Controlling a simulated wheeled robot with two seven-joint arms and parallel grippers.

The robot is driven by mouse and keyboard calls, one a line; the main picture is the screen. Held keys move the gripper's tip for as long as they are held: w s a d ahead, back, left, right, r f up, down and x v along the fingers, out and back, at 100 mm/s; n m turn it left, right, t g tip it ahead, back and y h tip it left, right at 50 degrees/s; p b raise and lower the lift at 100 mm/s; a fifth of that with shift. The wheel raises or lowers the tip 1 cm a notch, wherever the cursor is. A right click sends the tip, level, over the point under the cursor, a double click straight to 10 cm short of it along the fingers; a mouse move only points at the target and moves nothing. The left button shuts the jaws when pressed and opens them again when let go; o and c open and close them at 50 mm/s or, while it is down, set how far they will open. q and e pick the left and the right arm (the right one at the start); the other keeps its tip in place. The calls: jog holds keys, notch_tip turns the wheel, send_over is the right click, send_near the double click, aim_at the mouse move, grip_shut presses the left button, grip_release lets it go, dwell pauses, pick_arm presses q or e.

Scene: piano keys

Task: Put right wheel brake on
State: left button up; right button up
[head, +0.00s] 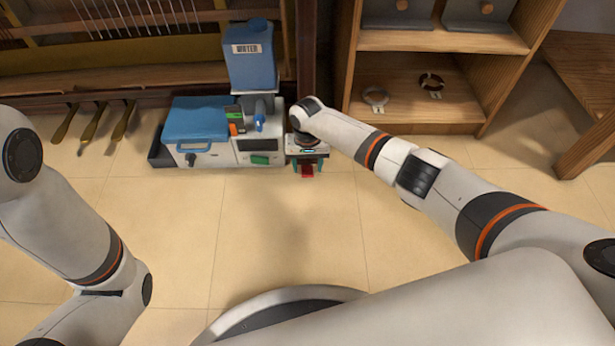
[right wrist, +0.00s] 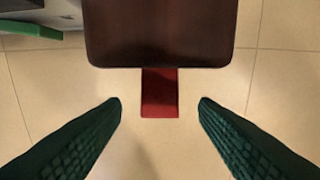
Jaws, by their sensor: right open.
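A red tab (right wrist: 160,95), which looks like the wheel brake, sticks out from under a dark brown block (right wrist: 160,35) in the right wrist view. The wheel itself is hidden. In the head view the red tab (head: 308,172) shows just in front of my right gripper (head: 307,166). My right gripper is open, with its dark green ribbed fingers spread to the left and right of the tab.
A white machine (head: 258,145) with a blue water container (head: 251,60) and a blue-lidded box (head: 196,118) stand left of my right gripper. A wooden shelf (head: 440,40) stands at right. Pedals (head: 95,125) hang at far left. The tiled floor (head: 210,220) in front is clear.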

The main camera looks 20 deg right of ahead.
aim_at(307, 171)
jog(key=shift+f+b, duration=0.85)
jog(key=shift+f, duration=0.65)
